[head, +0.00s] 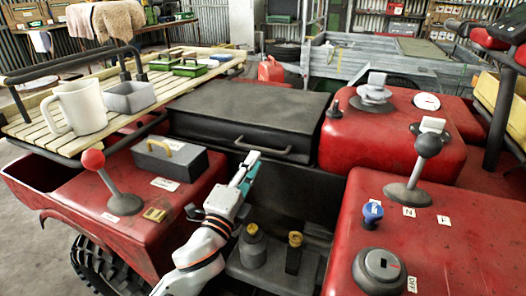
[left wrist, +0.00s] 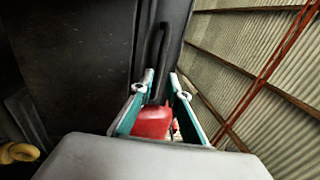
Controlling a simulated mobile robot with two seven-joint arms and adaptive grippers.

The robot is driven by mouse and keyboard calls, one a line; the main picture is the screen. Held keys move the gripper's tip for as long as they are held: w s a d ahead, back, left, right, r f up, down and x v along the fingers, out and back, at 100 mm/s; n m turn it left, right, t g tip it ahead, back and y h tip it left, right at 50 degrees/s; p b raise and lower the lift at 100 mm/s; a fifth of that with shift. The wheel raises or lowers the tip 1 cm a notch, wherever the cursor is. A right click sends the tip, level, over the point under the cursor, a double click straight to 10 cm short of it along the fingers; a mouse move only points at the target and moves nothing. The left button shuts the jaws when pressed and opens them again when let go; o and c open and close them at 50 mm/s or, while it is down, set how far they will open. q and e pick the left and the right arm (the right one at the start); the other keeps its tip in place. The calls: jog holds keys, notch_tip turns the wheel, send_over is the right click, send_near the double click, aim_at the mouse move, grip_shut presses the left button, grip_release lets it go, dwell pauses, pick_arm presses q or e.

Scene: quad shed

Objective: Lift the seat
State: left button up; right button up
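The black seat (head: 250,103) lies flat and closed between the red body panels in the head view. A dark handle (head: 265,149) runs along its front edge. My left gripper (head: 250,163) is at the left end of this handle, its fingers pointing up toward it. In the left wrist view, the seat's dark front (left wrist: 88,45) fills the left side, and the handle (left wrist: 157,55) reaches down between the fingertips of the left gripper (left wrist: 161,79). The fingers are apart, with a gap around the handle; contact is unclear. My right gripper is not in view.
A grey box (head: 170,160) and a red-knobbed lever (head: 110,185) stand left of my left arm. A slatted rack (head: 40,135) carries a white mug (head: 80,108). Below the seat, a tray (head: 272,275) holds a small dark bottle (head: 252,247). A black-knobbed lever (head: 418,170) stands right.

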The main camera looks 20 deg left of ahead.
aim_at(262, 149)
pick_arm(q)
jog(key=shift+w+d+r+b, duration=0.1)
jog(key=shift+w+r+b, duration=0.15)
jog(key=shift+w, duration=1.3)
jog(key=shift+w+r+b, duration=0.15)
jog(key=shift+w+r, duration=0.1)
jog(key=shift+w, duration=1.25)
grip_shut()
